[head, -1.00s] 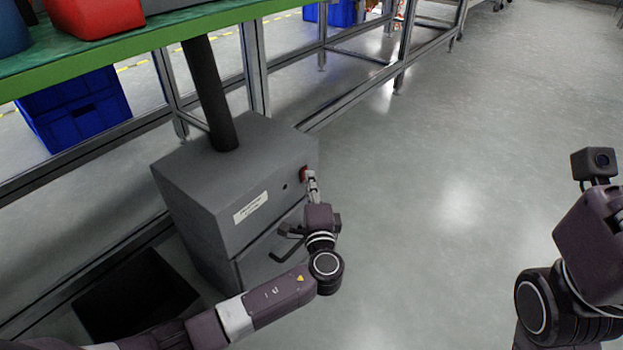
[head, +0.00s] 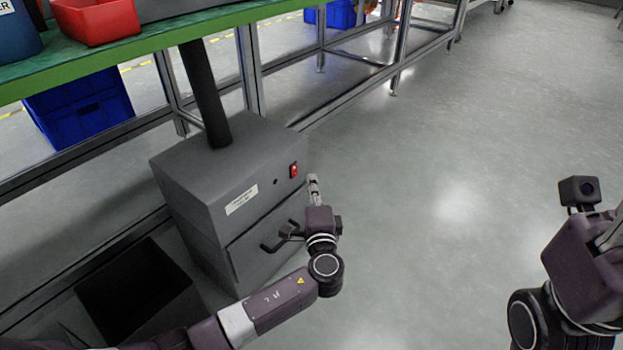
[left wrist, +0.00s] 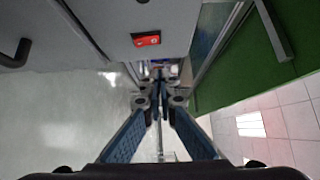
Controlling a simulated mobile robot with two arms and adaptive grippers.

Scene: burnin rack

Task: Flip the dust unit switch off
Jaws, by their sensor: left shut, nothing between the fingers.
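The dust unit (head: 222,180) is a grey box with a black pipe on top and a white label on its front. Its red rocker switch (head: 293,170) sits near the right end of the front face. The switch also shows in the left wrist view (left wrist: 146,39), above the fingers. My left gripper (head: 313,180) is shut and empty, just right of and below the switch in the head view, with a visible gap between them. In the left wrist view its fingertips (left wrist: 159,84) meet below the switch. My right gripper's fingers are not clear at the right edge.
A green-edged bench (head: 150,58) with a red bin (head: 97,20) stands above the unit. A black handle (head: 283,236) sticks out from the unit's lower front. A dark open bin (head: 140,290) lies left of it. The floor (head: 450,150) to the right is clear.

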